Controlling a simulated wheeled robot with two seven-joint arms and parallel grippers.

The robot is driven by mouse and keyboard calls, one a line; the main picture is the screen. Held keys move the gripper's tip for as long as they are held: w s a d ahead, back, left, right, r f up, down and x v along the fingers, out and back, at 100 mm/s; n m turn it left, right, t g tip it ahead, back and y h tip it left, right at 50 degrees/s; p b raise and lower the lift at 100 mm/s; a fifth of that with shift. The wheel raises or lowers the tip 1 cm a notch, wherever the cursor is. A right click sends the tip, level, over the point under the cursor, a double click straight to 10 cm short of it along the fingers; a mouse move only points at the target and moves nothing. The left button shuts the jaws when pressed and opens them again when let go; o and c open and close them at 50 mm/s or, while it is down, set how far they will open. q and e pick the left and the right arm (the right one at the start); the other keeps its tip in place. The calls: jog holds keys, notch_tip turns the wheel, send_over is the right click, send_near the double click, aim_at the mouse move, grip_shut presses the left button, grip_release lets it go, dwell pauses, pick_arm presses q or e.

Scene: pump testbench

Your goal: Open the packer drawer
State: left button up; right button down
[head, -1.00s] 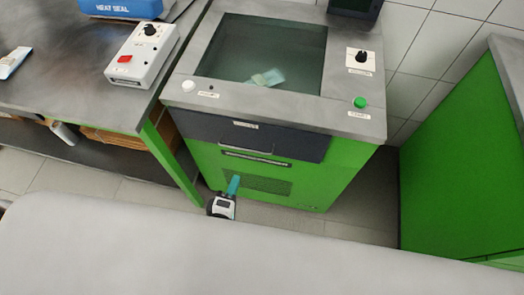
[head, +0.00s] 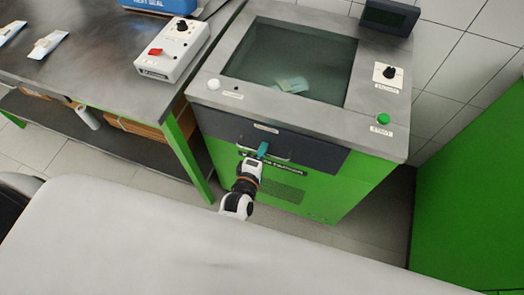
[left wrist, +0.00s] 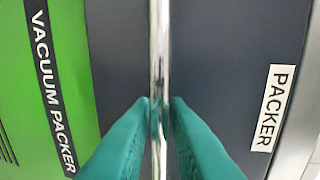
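The packer (head: 330,185) is a green cabinet with a grey metal top and a glass window. Its dark drawer front (head: 222,128), labelled PACKER, looks flush with the cabinet. The chrome bar handle (left wrist: 160,40) runs top to bottom in the left wrist view. My left gripper (head: 263,150) is at the drawer front in the head view. Its teal fingers (left wrist: 160,103) lie on both sides of the handle, close against it, and look shut on it. My right gripper is not in view.
A metal worktable (head: 85,75) with a white control box (head: 172,50) stands left of the packer. Another green cabinet (head: 470,200) stands to the right. A pale surface (head: 130,240) fills the foreground. Some floor shows in front of the packer.

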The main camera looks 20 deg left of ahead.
pick_arm(q)
jog(key=shift+c, duration=0.3)
grip_shut()
jog(key=shift+s, duration=0.1)
